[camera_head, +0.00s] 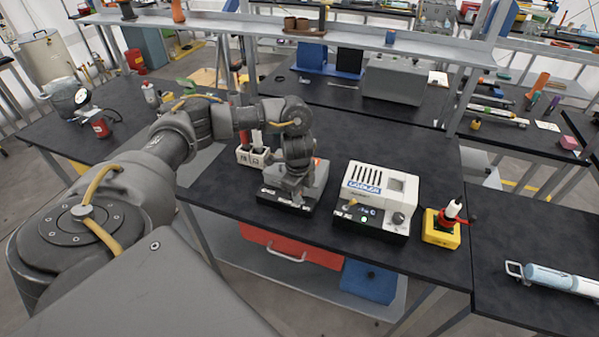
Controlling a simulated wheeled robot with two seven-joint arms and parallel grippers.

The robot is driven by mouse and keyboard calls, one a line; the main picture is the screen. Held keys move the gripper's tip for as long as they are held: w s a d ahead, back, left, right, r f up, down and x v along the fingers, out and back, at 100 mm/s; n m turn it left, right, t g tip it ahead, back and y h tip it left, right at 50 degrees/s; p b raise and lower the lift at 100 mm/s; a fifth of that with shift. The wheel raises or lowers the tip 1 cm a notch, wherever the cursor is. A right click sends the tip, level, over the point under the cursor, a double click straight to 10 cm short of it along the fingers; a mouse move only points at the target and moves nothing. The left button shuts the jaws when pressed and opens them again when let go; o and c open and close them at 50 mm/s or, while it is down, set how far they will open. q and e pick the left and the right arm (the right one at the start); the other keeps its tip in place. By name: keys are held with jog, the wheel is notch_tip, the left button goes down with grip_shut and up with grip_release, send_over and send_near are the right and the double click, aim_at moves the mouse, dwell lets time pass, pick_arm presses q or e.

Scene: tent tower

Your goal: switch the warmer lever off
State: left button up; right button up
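My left arm comes in from the left. Its gripper (297,197) points down at the front of a low grey device with a black base (318,188). The arm covers much of this device, and an orange-red spot shows at its back. Whether the fingers touch it, and whether they are open or shut, I cannot tell. To its right stands a white vented box on a black base (385,190), with a small brass-coloured lever (351,204), a green light and a dark knob. I cannot tell for sure which device is the warmer; any lever under the gripper is hidden. My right gripper is not in view.
A yellow box with a red-and-white top (441,234) stands right of the white box. A white socket block (254,157) is behind the gripper. A pale blue cylinder (562,280) lies on the right bench. The black benchtop (350,150) behind the devices is clear.

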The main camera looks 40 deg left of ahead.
pick_arm(q)
grip_shut()
jog(key=shift+s+a+f+h, duration=0.2)
jog(key=shift+a+h, duration=0.1)
jog(key=shift+h, duration=0.5)
jog(key=shift+a+t+h, duration=0.1)
jog(key=shift+t+h, duration=0.2)
jog(key=shift+r, duration=0.1)
jog(key=shift+o, duration=0.2)
grip_release()
